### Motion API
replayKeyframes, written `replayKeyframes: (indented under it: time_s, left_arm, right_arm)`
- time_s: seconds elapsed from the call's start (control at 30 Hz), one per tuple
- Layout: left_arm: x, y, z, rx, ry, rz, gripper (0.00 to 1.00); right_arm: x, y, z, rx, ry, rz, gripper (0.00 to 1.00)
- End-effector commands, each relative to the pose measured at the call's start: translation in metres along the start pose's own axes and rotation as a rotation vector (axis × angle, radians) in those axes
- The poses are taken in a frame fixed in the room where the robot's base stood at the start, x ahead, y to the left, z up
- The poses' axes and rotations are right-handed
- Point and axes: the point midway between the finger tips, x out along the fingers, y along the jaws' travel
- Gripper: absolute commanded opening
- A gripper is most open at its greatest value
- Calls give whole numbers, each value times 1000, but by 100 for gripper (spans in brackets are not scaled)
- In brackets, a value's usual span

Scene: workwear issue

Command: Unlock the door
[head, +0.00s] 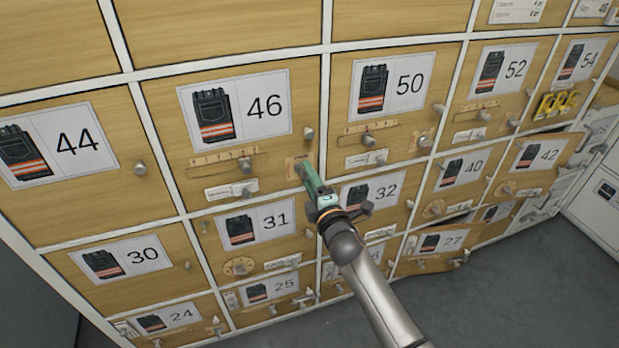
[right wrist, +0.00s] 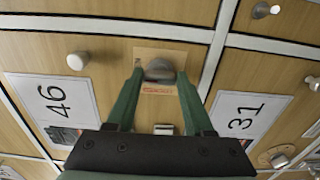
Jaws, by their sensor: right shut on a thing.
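The wooden door numbered 46 (head: 275,155) is closed in the upper middle of the head view. At its lower right corner is a small beige plate (head: 291,163) with a grey turn knob (right wrist: 160,70) and a line of red print. My right gripper (head: 301,170) reaches this plate, and its green fingers (right wrist: 158,85) are shut on the turn knob, one on each side. The knob is mostly hidden by the fingers in the head view. A round grey pull knob (head: 308,133) sits apart, above the plate; it also shows in the right wrist view (right wrist: 77,60). My left gripper is not in view.
Neighbouring numbered doors surround it, such as 31 (head: 205,233) below, 50 (head: 425,110) to the right and 44 (head: 100,185) to the left, with projecting knobs. Door 42 (head: 560,148) and door 27 (head: 410,266) look ajar. Grey floor (head: 500,290) lies clear at lower right.

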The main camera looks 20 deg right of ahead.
Motion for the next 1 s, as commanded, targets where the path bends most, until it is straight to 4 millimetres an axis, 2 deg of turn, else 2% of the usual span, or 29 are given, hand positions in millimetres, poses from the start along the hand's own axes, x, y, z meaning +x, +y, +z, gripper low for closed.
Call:
replayKeyframes:
  time_s: [0.5,0.53,0.8,1.0]
  left_arm:
    - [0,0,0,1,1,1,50]
    - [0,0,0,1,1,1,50]
    - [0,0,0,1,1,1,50]
    - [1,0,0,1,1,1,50]
  right_arm:
    - [0,0,0,24,0,0,0]
    - [0,0,0,24,0,0,53]
    - [0,0,0,21,0,0,82]
    - [0,0,0,20,0,0,82]
